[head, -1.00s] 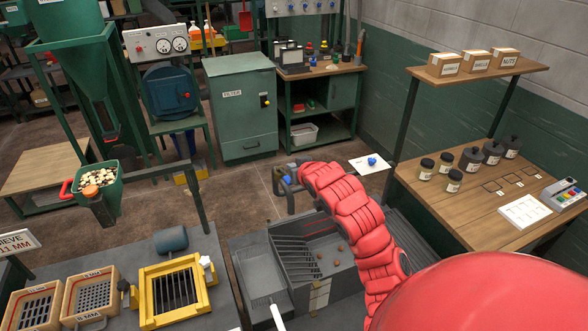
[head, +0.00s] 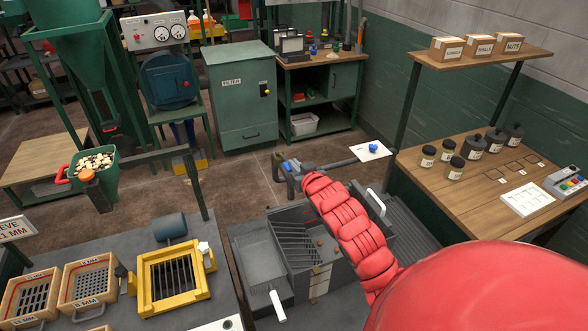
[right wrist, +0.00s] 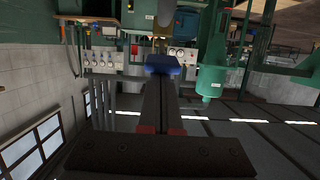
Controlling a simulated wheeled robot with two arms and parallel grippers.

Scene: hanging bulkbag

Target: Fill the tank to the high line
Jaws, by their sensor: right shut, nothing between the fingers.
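The grey tank (head: 293,271) stands on the floor at lower middle of the head view, with a slotted grate inside and a pale marked strip (head: 320,284) on its front. A few brown lumps lie in it; I cannot make out a water level. A grey pipe fitting with a blue handle (head: 291,165) is behind it. Another blue knob (head: 373,148) sits on a white plate to its right. My right red arm reaches over the tank toward the fitting. My right gripper (right wrist: 161,85) is shut and empty; a blue piece (right wrist: 162,66) shows at its fingertips, contact unclear. My left gripper is out of view.
A bench at lower left holds wooden sieves (head: 88,283) and a yellow frame (head: 175,282). A wooden table (head: 470,205) with jars stands right, under a shelf of boxes. A white handle (head: 376,201) rises beside the tank. Floor behind the fitting is clear.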

